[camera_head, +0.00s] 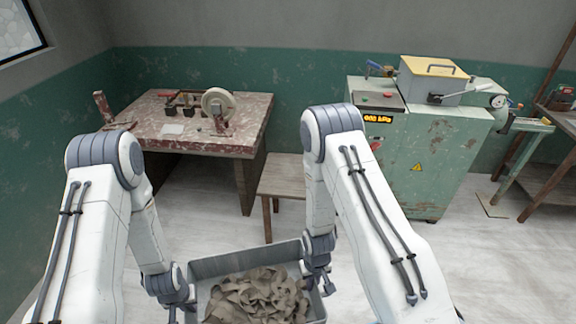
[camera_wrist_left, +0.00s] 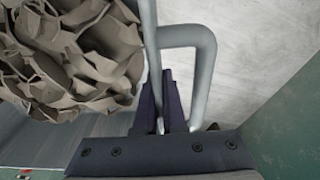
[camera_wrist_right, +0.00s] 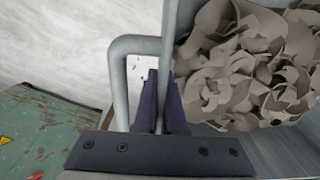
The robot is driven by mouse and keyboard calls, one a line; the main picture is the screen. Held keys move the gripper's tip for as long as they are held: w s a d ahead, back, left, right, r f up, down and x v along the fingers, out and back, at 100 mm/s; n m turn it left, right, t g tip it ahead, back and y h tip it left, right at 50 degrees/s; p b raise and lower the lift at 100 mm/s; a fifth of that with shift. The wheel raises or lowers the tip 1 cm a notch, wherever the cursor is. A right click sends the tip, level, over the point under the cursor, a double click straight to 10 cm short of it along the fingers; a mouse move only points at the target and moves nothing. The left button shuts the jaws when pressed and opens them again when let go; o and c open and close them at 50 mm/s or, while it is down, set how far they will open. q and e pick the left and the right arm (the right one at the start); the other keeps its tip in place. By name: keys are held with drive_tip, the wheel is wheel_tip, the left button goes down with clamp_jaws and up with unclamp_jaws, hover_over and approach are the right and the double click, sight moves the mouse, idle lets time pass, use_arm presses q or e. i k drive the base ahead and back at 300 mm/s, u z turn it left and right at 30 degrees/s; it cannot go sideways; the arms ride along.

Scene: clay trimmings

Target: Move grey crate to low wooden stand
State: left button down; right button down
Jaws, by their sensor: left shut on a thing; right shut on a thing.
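The grey crate (camera_head: 246,261) is at the bottom centre of the head view, full of clay trimmings (camera_head: 258,298). My left gripper (camera_head: 176,304) is at its left side; in the left wrist view its fingers (camera_wrist_left: 163,100) are shut on the crate's bar handle (camera_wrist_left: 205,65). My right gripper (camera_head: 318,278) is at its right side; in the right wrist view its fingers (camera_wrist_right: 160,100) are shut on the other handle (camera_wrist_right: 122,70). The low wooden stand (camera_head: 284,178) is beyond the crate, partly hidden by my right arm. Its visible top is bare.
A worn workbench (camera_head: 250,127) with tools and a round wheel (camera_head: 218,104) stands left of the stand. A green machine (camera_head: 432,160) stands to its right. Pale floor (camera_head: 220,226) is open between the crate and the furniture. A wooden rack (camera_head: 550,175) is at far right.

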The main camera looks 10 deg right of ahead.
sight(299, 174)
drive_tip(key=z, duration=0.15)
drive_tip(key=i, duration=1.85)
drive_tip(key=z, duration=0.4)
drive_tip(key=i, duration=1)
drive_tip(key=z, duration=0.15)
